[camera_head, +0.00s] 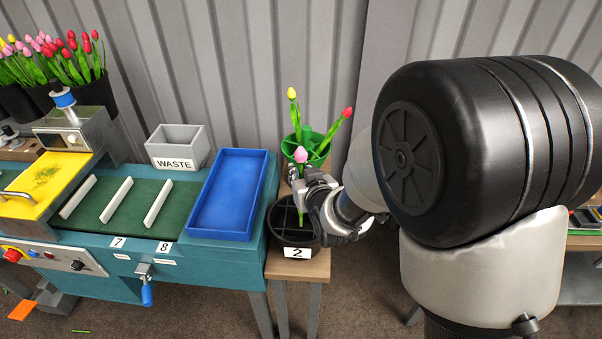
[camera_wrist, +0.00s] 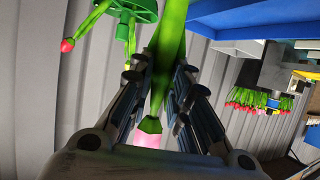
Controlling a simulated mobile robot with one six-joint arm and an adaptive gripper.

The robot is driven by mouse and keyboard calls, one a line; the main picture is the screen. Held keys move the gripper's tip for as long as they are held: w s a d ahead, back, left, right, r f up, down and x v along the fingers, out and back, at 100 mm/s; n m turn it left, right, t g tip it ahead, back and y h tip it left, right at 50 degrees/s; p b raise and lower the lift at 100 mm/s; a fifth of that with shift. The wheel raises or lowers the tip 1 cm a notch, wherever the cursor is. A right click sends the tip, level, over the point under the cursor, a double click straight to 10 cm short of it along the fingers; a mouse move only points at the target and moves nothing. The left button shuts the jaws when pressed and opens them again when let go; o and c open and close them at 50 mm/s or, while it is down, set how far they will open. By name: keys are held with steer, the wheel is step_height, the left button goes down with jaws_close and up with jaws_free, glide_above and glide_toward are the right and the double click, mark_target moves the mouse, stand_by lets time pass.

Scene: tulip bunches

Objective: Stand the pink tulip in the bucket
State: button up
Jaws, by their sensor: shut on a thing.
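The pink tulip (camera_head: 300,155) stands roughly upright in my gripper (camera_head: 308,184), its bloom above the fingers. In the wrist view the fingers close on its green stem and leaves (camera_wrist: 172,40), with the pink bloom (camera_wrist: 150,140) near the camera. Below my gripper is a black bucket (camera_head: 276,232) labelled 2, with a divided top. My gripper is above its right part and hides some of its opening. I cannot tell clearly whether the stem's lower end is inside the bucket.
Behind stands a green holder (camera_head: 291,147) with a yellow tulip (camera_head: 292,94) and a red tulip (camera_head: 347,113), close to my gripper. To the left are an empty blue tray (camera_head: 228,190), a grey WASTE bin (camera_head: 178,142) and a green belt (camera_head: 115,208).

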steer(key=shift+f+b, duration=0.3)
steer(key=shift+f, duration=3.25)
steer(key=o, duration=0.9)
steer(key=shift+s, duration=0.1)
steer(key=p+v, duration=0.1)
steer(key=v, duration=0.1)
steer(key=r+p+v, duration=0.1)
steer(key=v, duration=0.4)
steer(key=shift+w+r+p, duration=0.2)
steer(key=shift+r+p, duration=0.15)
steer(key=shift+p, duration=0.05)
